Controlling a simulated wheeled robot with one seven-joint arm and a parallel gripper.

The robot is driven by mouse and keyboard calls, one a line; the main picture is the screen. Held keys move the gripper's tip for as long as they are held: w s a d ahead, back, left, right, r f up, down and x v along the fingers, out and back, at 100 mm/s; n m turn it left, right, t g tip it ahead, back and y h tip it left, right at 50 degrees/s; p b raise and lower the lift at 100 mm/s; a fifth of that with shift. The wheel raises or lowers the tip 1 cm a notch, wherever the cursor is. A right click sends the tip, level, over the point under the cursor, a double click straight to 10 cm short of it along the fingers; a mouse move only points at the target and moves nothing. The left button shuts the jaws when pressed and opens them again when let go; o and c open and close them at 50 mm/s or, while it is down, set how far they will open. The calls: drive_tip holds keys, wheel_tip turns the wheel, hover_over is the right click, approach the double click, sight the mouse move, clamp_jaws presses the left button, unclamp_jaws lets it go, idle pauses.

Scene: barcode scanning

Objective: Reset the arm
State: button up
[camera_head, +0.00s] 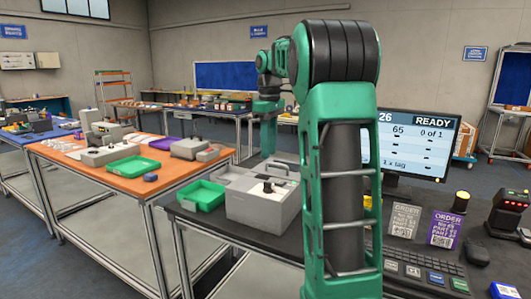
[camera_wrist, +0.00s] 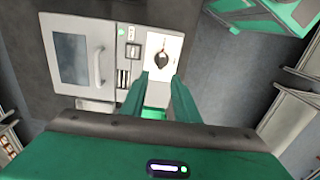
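My green arm with dark joints rises through the right middle of the head view and reaches toward the back. Its far end hangs down above the dark bench, and its fingertips are too small to make out there. In the wrist view my gripper (camera_wrist: 160,77) points down with its two green fingers apart and nothing visible between them. Below it in that view is a light grey machine (camera_wrist: 112,38) with a dark window, a handle and a black knob (camera_wrist: 161,60) on a white panel. The fingertips appear near this panel; their height above it is unclear.
A grey box (camera_head: 260,208) and a green tray (camera_head: 203,196) sit on the dark bench. A monitor (camera_head: 425,148) reading READY, order cards (camera_head: 404,217) and a keyboard stand at right. An orange table (camera_head: 70,160) with trays is at left. Floor shows between the tables.

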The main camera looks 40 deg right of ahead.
idle(0.4)
drive_tip(key=s+a+f+m, duration=0.3)
drive_tip(key=s+a+f, duration=0.2)
drive_tip(key=s, duration=0.4)
drive_tip(key=s+a+f+m, duration=0.4)
drive_tip(key=s+a+f, duration=0.2)
drive_tip(key=s+f, duration=0.2)
drive_tip(key=s+a+f+m, duration=0.3)
drive_tip(key=s+a+f, duration=0.2)
drive_tip(key=s, duration=0.6)
drive_tip(key=shift+s+a+f, duration=0.2)
drive_tip(key=shift+s+f, duration=0.2)
drive_tip(key=shift+f, duration=0.25)
